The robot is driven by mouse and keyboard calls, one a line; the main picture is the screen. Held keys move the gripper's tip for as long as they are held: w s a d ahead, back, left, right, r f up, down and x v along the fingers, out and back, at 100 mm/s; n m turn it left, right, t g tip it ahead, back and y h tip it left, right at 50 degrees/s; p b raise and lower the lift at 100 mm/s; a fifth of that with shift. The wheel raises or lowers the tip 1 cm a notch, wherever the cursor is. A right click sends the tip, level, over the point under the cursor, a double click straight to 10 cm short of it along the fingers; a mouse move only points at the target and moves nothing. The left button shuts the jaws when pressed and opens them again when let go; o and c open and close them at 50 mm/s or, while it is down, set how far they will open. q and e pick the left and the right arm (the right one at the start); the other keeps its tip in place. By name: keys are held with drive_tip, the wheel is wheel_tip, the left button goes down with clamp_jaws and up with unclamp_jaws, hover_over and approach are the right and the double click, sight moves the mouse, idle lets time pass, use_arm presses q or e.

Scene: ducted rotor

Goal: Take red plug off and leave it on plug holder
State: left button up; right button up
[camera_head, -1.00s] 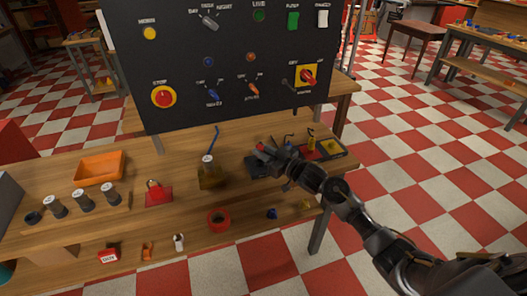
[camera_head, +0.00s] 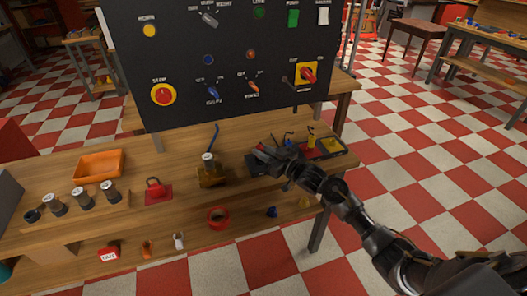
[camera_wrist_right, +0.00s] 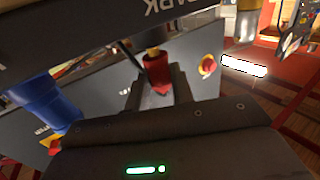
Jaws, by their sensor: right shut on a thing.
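My right gripper (camera_head: 266,158) is over the right part of the wooden table, in front of the control panel. In the right wrist view a red plug (camera_wrist_right: 157,72) with a yellowish band on it sits between the fingers, and the gripper is shut on it. In the head view the plug is hidden by the gripper. A blue plug (camera_wrist_right: 45,105) stands at the left of the wrist view. Beside the gripper are dark trays with coloured pads, including a yellow pad (camera_head: 333,145), and a yellow plug (camera_head: 311,138). I cannot tell which tray is the plug holder. My left gripper is not in view.
The black control panel (camera_head: 225,60) stands behind. A red padlock (camera_head: 155,188), an orange tray (camera_head: 99,165) and a red ring (camera_head: 218,217) lie further left and in front.

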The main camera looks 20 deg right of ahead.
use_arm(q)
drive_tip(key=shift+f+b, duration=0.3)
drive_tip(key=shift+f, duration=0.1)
use_arm(e)
drive_tip(key=shift+f, duration=0.6)
drive_tip(key=o, duration=1)
drive_tip(key=shift+o, duration=0.3)
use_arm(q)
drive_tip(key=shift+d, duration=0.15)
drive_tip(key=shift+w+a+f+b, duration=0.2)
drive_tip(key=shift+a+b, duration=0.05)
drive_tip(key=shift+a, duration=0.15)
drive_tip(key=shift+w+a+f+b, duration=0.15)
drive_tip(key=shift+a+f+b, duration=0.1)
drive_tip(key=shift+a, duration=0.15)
use_arm(e)
drive_tip(key=v, duration=1)
drive_tip(key=shift+s+d, duration=0.15)
drive_tip(key=shift+s, duration=0.25)
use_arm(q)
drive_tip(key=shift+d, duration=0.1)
